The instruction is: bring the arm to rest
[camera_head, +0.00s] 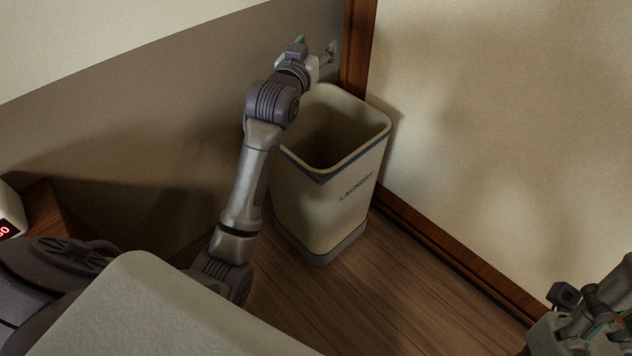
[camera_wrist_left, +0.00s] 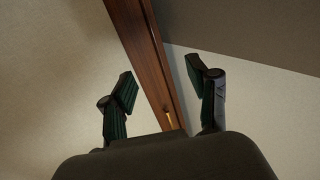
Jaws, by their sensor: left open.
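My left arm reaches out from the lower left in the head view. Its gripper (camera_head: 317,46) is above the far rim of the laundry bin, near the wall corner. In the left wrist view the two fingers of the left gripper (camera_wrist_left: 160,95) stand wide apart with nothing between them. Behind them are a wooden post and plain walls. Part of my right arm with its gripper (camera_head: 590,325) shows at the lower right edge of the head view. Its fingertips are not clear.
A beige laundry bin (camera_head: 325,215) stands on the wooden floor (camera_head: 350,300) in the corner, its opening dark inside. A wooden post (camera_head: 357,55) rises behind it. A wooden baseboard (camera_head: 450,255) runs along the right wall. A device with red digits (camera_head: 6,230) is at the left edge.

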